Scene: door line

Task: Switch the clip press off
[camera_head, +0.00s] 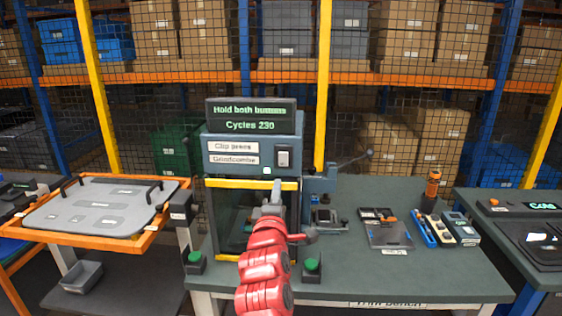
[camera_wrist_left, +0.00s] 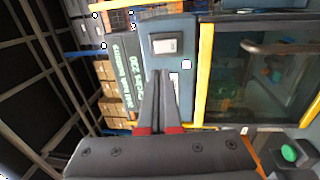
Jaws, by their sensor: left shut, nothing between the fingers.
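My left gripper (camera_head: 276,186) is in front of the press, below the switch. Its fingers (camera_wrist_left: 160,76) are together and empty, with a visible gap between them and the switch in the wrist view. My right gripper is out of sight.
Green buttons (camera_head: 195,257) (camera_head: 312,265) stand on both sides of the press front. An orange-framed tray (camera_head: 100,208) is at the left.

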